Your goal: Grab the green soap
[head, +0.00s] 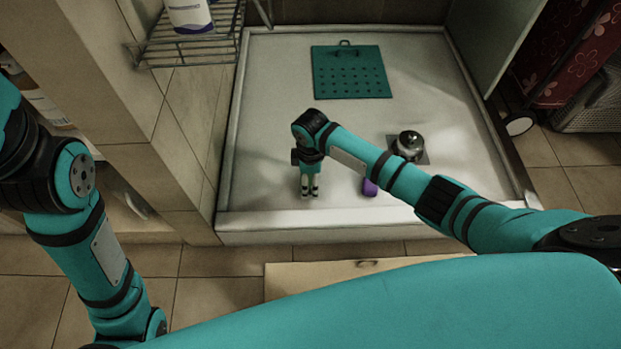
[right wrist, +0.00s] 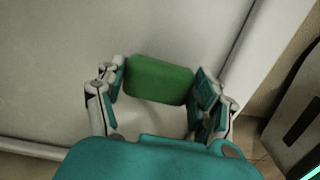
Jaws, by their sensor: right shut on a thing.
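The green soap (right wrist: 160,80) is a rounded green block. In the right wrist view it lies between the two fingers of my right gripper (right wrist: 160,88), which is shut on it. In the head view my right gripper (head: 310,186) points down over the front left part of the white shower basin (head: 270,120). The soap cannot be made out in the head view. My left arm comes in at the left edge of the head view, and its gripper is out of the picture.
A teal perforated board (head: 350,72) lies at the back of the basin. A wire shelf (head: 190,45) with a white bottle (head: 189,14) hangs at the upper left.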

